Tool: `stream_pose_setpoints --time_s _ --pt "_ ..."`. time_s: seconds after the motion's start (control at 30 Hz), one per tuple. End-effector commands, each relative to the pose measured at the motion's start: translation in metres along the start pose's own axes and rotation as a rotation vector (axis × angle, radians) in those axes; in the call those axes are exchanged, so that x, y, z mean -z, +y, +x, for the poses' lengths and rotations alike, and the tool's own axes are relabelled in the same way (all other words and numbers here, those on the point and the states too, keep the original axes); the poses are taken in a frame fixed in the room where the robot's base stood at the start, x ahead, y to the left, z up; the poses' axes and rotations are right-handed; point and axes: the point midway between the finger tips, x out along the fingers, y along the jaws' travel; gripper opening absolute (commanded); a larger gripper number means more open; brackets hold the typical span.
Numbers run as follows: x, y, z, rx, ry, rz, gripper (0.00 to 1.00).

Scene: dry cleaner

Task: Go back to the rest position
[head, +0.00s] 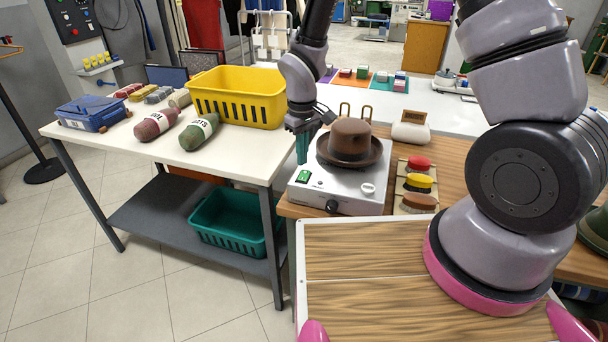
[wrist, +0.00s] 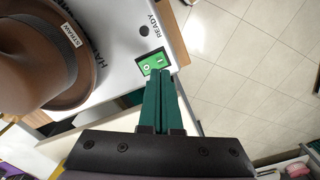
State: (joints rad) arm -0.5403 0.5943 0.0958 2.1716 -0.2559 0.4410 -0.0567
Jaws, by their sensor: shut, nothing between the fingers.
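My gripper (head: 303,147) is shut and empty, its green fingers pointing down at the front left of a white hat machine (head: 343,196). In the wrist view the fingertips (wrist: 161,75) are together, right beside the green rocker switch (wrist: 152,63) on the machine's panel. I cannot tell whether they touch it. A brown hat (head: 350,143) sits on top of the machine. The wrist view shows part of the hat (wrist: 45,55) with a "STRAW" tag and the printed word "READY" on the panel.
A white table (head: 228,158) at left holds a yellow basket (head: 240,95), two labelled rolls and a blue box (head: 92,113). A teal basket (head: 230,222) is on its lower shelf. Brushes (head: 418,183) lie right of the machine. Open tiled floor (head: 60,270) is at lower left.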

Motion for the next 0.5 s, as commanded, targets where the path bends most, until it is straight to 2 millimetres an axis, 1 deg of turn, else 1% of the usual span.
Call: stream_pose_setpoints --time_s 0.1,0.23,0.33,0.5 --pt "0.001 0.001 -0.011 0.0 0.002 0.001 0.0" --pt "0.0 0.001 -0.019 0.0 0.001 0.001 0.0" --pt "0.0 0.0 -0.023 0.0 0.001 0.0 0.0" --pt "0.0 0.0 -0.023 0.0 0.0 0.0 0.0"
